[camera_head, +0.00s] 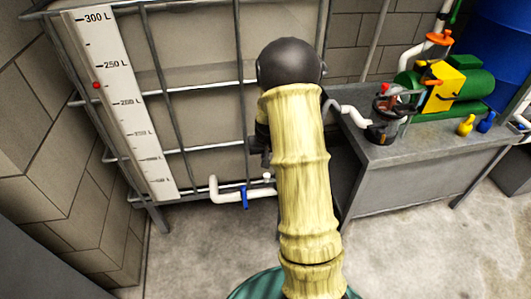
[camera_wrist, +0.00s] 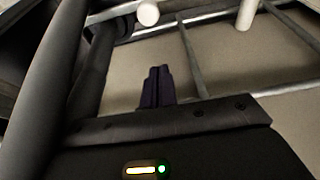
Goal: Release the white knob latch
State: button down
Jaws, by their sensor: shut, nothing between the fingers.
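A small white round knob (camera_wrist: 148,13) shows at the top of the wrist view, beyond my fingertips. A small white knob-like end (camera_head: 268,177) also shows in the head view, beside my arm, near the white pipe with the blue lever. My gripper (camera_wrist: 157,70) is shut and empty, its dark fingers together in the middle of the wrist view. The fingers are apart from the knob in the picture; the gap in depth is hard to judge. In the head view my arm hides most of the gripper, with only dark parts (camera_head: 258,148) showing at its left.
A large pale tank (camera_head: 205,110) in a metal frame, with a litre scale (camera_head: 120,100), fills the left. A white pipe (camera_head: 225,190) with a blue lever (camera_head: 245,197) is low in front. A grey bench (camera_head: 400,175) with a green-and-yellow pump (camera_head: 440,88) stands right. Floor between is clear.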

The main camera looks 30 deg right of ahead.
jog(key=s+f, duration=0.1)
jog(key=f+b, duration=0.1)
jog(key=s+f+b, duration=0.1)
jog(key=f, duration=0.1)
jog(key=shift+s+a, duration=0.3)
jog(key=shift+a, duration=0.1)
jog(key=shift+w, duration=0.1)
dwell(0.4)
